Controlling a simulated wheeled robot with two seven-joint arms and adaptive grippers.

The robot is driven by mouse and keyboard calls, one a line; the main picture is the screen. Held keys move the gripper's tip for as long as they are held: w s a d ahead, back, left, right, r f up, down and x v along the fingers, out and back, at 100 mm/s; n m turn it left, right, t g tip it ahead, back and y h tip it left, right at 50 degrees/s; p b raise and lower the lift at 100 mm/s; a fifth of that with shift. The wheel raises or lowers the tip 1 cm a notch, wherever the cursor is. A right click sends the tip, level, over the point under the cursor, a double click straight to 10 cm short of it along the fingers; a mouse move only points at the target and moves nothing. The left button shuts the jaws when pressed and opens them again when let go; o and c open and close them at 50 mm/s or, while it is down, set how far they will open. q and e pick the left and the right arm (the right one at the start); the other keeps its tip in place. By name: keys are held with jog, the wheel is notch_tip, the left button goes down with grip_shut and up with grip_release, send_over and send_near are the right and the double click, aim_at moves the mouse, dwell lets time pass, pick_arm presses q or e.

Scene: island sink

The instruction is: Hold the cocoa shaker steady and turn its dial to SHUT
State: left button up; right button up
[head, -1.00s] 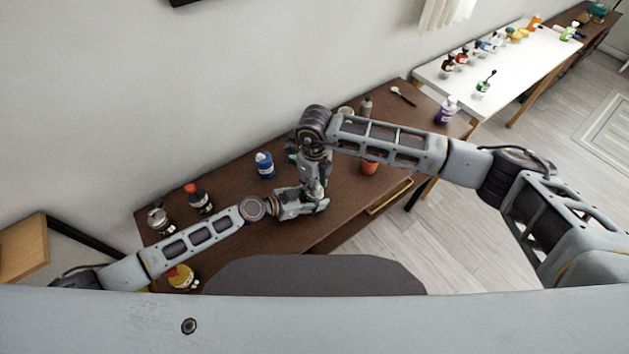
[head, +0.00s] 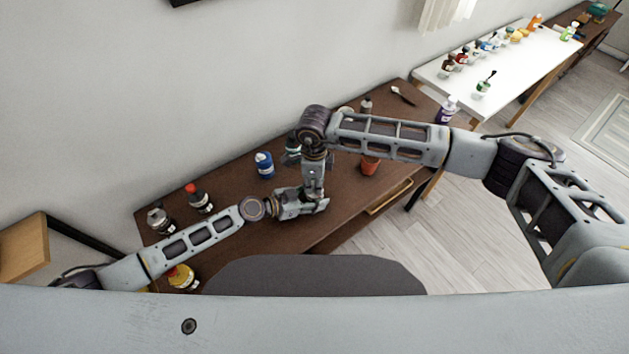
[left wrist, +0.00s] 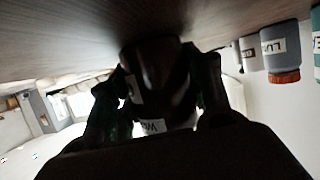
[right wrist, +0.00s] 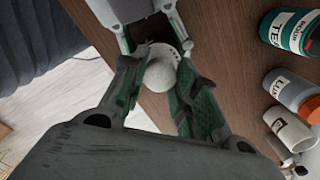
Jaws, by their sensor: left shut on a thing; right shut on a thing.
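The cocoa shaker (left wrist: 152,65) is a dark, shadowed body with a pale label in the left wrist view, between the fingers of my left gripper (left wrist: 166,80). My left gripper is shut on it, low over the brown table. In the right wrist view the shaker's pale round dial (right wrist: 160,75) sits between the fingers of my right gripper (right wrist: 157,65), which is shut on it. In the head view my left gripper (head: 314,207) and the right gripper above it hide the shaker. The dial's markings cannot be read.
The brown table (head: 235,218) also holds a blue jar (head: 264,165), a reddish cup (head: 370,166), a red-topped bottle (head: 198,199), a yellow container (head: 181,277) and a spoon (head: 402,96). In the right wrist view a teal can (right wrist: 289,32) stands at the right.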

dwell(0.3)
jog(key=o, duration=1)
jog(key=shift+o, duration=0.2)
notch_tip(320, 180, up, 12)
dwell(0.4)
pick_arm(q)
jog(key=o, duration=1.2)
jog(key=shift+c, duration=0.2)
jog(key=shift+a, duration=0.15)
